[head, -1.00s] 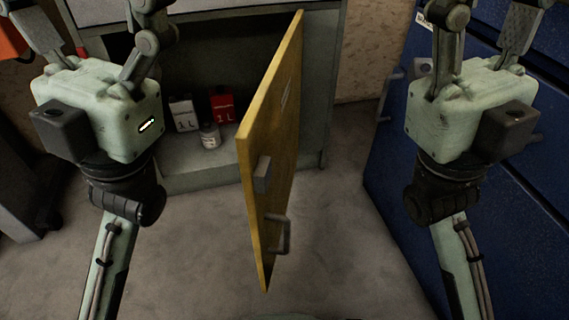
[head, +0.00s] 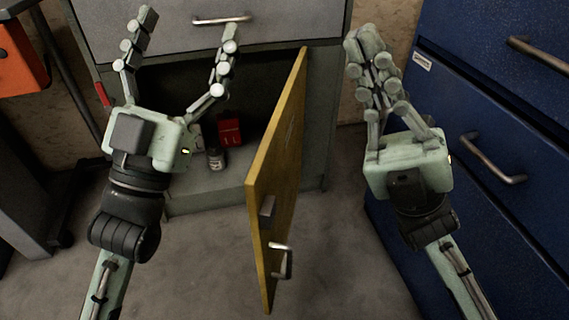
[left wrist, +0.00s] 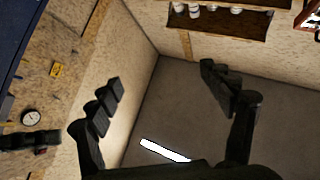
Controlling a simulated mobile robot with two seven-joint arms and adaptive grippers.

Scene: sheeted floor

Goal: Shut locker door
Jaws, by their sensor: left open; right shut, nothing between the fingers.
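The locker (head: 322,158) is a grey cabinet at the back middle of the head view. Its yellow door (head: 277,180) stands wide open, swung out toward me from the locker's right side. A metal handle (head: 284,262) sits low on the door near its free edge. My left gripper (head: 190,36) is open and empty, to the left of the door and in front of the locker's opening. My right gripper (head: 367,40) is shut and empty, to the right of the door. Neither gripper touches the door.
Inside the locker are a red can (head: 229,131) and a small jar (head: 215,160). A grey drawer (head: 200,30) is above the opening. A blue drawer cabinet (head: 480,110) with metal handles stands at right. The floor (head: 220,260) before the locker is clear.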

